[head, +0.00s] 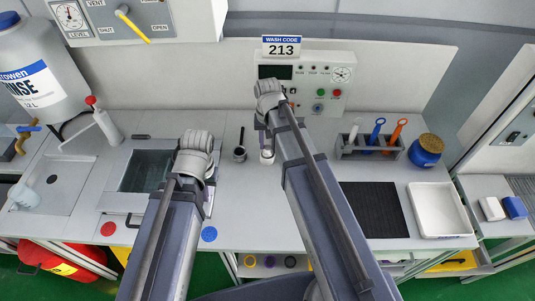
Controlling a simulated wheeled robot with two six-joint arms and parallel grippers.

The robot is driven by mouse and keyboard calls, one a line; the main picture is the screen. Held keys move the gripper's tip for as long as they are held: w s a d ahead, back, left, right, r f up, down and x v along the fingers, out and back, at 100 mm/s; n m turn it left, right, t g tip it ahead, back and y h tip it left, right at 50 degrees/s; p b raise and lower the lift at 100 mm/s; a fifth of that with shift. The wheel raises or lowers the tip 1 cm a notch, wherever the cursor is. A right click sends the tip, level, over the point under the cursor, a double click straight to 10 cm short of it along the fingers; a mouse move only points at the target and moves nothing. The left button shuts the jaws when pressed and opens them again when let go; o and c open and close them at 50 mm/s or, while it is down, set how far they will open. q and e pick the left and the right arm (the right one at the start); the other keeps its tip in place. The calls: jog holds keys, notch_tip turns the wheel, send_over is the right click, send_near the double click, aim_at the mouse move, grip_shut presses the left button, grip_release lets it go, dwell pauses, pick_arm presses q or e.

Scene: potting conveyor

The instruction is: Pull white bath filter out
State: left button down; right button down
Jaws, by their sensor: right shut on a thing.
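A sunken bath (147,170) with a dark surface lies left of my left arm, with a small handle (133,221) at its front edge. I cannot clearly pick out a white bath filter; my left arm covers the area beside the bath. My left gripper (196,155) is over the bath's right side, its fingers hidden by its own wrist. My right gripper (267,150) points down at the middle of the counter, shut on a small pale thing (267,158) that is mostly hidden. I cannot tell what this thing is.
A rack (368,150) with white, blue and orange handles stands right of my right arm. A black mat (374,211), a white tray (439,232) and a blue jar (426,151) lie further right. A small dark cup (240,154) stands between the arms. A control panel (304,84) stands behind.

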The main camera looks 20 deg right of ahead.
aim_at(268, 147)
pick_arm(q)
jog(key=shift+r, duration=0.2)
pick_arm(e)
jog(key=shift+r, duration=0.15)
